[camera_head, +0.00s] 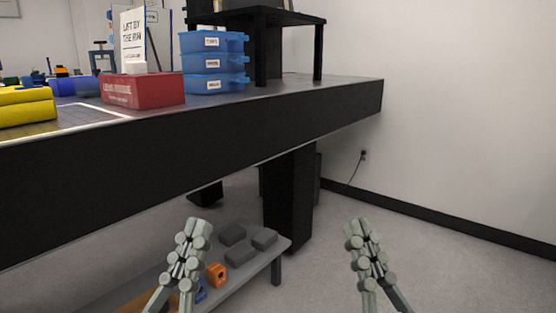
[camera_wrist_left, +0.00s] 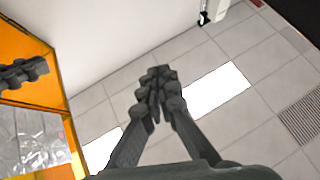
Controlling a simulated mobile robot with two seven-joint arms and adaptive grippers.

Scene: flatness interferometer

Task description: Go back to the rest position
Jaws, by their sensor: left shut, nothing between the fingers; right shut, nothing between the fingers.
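My left gripper (camera_head: 187,245) is shut and empty, low in the head view, in front of the table's front side. It also shows in the left wrist view (camera_wrist_left: 158,85), with its fingers together over tiled floor. My right gripper (camera_head: 363,247) is shut and empty, to the right of the left one, seen against the grey floor. Both grippers appear below the level of the tabletop and hold nothing.
The black-sided table (camera_head: 230,133) bears a red box (camera_head: 143,91), stacked blue drawers (camera_head: 212,62) and a yellow object (camera_head: 24,106). A low grey bench (camera_head: 265,262) with grey blocks and an orange part (camera_head: 217,274) stands beneath. Floor at right is clear.

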